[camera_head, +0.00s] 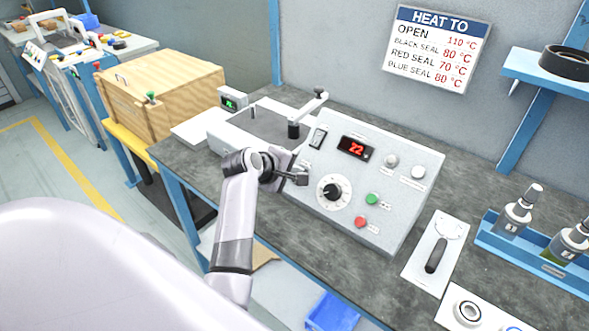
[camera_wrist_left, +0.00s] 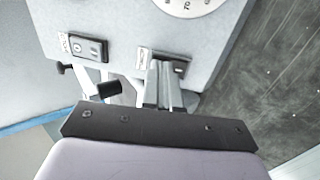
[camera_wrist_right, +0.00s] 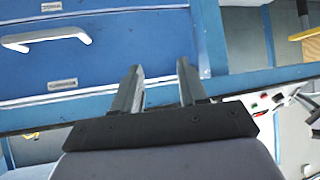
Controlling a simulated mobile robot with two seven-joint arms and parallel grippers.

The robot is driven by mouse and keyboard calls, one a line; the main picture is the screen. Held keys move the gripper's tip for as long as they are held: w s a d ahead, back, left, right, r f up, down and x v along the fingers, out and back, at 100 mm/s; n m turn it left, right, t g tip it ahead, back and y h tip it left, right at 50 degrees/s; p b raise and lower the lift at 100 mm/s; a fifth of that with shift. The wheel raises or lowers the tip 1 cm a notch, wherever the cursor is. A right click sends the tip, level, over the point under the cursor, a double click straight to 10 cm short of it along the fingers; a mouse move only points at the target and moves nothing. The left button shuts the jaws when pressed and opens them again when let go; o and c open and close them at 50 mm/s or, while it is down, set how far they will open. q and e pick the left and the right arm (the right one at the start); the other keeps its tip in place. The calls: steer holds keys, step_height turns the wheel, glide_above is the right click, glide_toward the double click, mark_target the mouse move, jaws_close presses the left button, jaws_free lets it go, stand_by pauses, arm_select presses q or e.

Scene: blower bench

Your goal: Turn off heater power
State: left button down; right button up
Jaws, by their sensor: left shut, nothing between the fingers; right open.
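The grey heater control panel (camera_head: 400,208) stands on the bench with a red display (camera_head: 355,148) reading 22. A rocker switch (camera_head: 318,138) sits at its upper left; it also shows in the left wrist view (camera_wrist_left: 90,48). My left gripper (camera_head: 302,178) is shut and empty, its fingertips at a second, lower switch (camera_wrist_left: 181,68), which they partly cover. Whether they touch it, and the switch's position, I cannot tell. The switch labels are too small to read. My right gripper (camera_wrist_right: 160,78) is open and empty, seen only in the right wrist view.
A dial (camera_head: 334,192), a green button (camera_head: 372,199) and a red button (camera_head: 360,222) lie right of my left gripper. A lever (camera_head: 308,112) stands behind it. A scraper (camera_head: 436,254) lies at the right. A blue drawer cabinet (camera_wrist_right: 110,65) faces my right gripper.

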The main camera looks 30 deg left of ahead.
arm_select(q)
steer(key=shift+w, duration=0.1)
steer(key=shift+w+f, duration=0.15)
steer(key=shift+w, duration=0.05)
steer(key=shift+s, duration=0.35)
steer(key=shift+w, duration=0.15)
steer(key=shift+r, duration=0.9)
